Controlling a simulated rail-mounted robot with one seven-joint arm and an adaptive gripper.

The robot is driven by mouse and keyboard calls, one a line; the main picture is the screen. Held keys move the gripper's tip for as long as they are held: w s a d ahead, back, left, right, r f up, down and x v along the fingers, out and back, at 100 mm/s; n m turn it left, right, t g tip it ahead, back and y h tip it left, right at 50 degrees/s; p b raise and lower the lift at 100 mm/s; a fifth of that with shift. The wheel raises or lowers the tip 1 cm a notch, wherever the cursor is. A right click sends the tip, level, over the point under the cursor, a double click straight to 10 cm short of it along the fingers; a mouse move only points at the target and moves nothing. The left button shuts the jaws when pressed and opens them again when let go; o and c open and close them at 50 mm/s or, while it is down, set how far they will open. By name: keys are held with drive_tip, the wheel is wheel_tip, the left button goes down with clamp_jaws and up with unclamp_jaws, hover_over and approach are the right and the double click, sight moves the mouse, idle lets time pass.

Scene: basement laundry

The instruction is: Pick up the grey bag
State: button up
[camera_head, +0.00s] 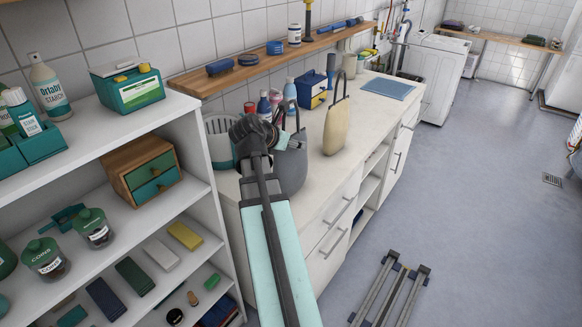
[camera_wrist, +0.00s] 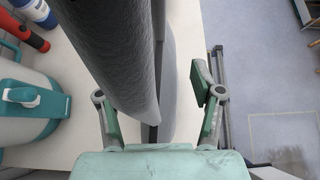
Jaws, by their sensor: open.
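The grey bag (camera_head: 291,168) stands upright on the white counter, its dark handle loop rising above it. My gripper (camera_head: 272,136) is at the bag's upper left side in the head view and covers part of it. In the wrist view the grey bag (camera_wrist: 115,45) fills the upper middle, very close to the camera. My gripper (camera_wrist: 157,100) is open there, with one green-padded finger on each side and part of the bag showing between them. I cannot tell whether a finger touches the bag.
A beige bag (camera_head: 336,128) stands to the right of the grey one. Several bottles (camera_head: 277,99) stand behind it. A teal-and-white container (camera_wrist: 30,105) is at the left in the wrist view. A wooden shelf (camera_head: 262,58) runs above the counter. A folded rack (camera_head: 390,290) lies on the floor.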

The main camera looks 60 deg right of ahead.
drive_tip(key=shift+d, duration=0.1)
clamp_jaws()
drive_tip(key=shift+r, duration=0.1)
idle(0.3)
